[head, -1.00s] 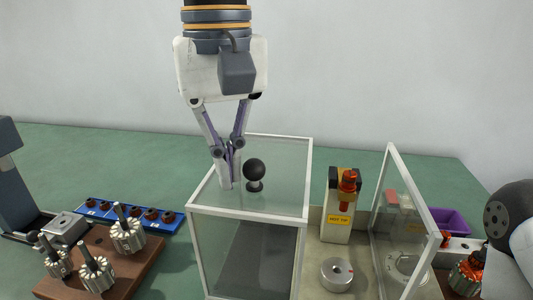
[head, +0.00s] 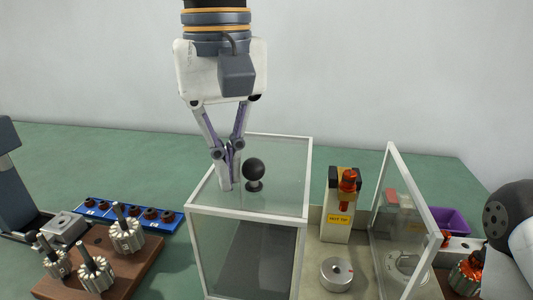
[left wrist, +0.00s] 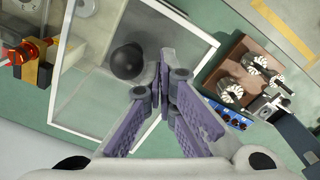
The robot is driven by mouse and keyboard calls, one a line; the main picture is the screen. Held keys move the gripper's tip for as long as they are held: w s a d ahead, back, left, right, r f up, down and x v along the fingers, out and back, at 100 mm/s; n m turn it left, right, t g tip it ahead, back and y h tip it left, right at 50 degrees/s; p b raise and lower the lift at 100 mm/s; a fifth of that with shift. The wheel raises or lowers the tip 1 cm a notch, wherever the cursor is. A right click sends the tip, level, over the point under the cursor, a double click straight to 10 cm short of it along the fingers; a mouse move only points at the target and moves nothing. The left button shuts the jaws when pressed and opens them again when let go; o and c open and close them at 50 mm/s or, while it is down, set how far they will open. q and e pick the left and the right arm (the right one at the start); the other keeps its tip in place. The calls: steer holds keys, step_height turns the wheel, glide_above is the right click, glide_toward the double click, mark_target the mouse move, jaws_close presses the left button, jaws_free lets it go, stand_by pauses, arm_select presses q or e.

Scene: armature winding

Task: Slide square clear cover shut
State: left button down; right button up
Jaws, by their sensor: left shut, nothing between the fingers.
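The clear cover (head: 204,258) is a box with white edges and a black ball knob (head: 254,169) on its top. It stands in the middle of the head view, and its top also shows in the left wrist view (left wrist: 90,95). My left gripper (head: 226,187) points down over the cover's top, its fingers together and empty. The fingertips are just left of the knob in the head view; in the left wrist view they (left wrist: 167,75) lie just right of the knob (left wrist: 127,61). I cannot tell whether they touch it. My right gripper is not in view.
Right of the cover are a yellow-labelled holder (head: 338,218) with an orange part, a round metal piece (head: 336,272) and an upright clear panel (head: 377,215). A purple bin (head: 452,221) is behind. At left are a wooden board (head: 134,272) with several armatures and a blue strip (head: 95,209).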

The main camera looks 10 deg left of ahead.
arm_select(q)
steer(key=shift+d, duration=0.1)
steer(key=shift+d, duration=6.2)
step_height(320, 180, up, 8)
steer(key=a, duration=0.1)
steer(key=shift+s+a+f, duration=0.15)
steer(key=shift+a+f, duration=0.05)
steer(key=shift+a, duration=0.2)
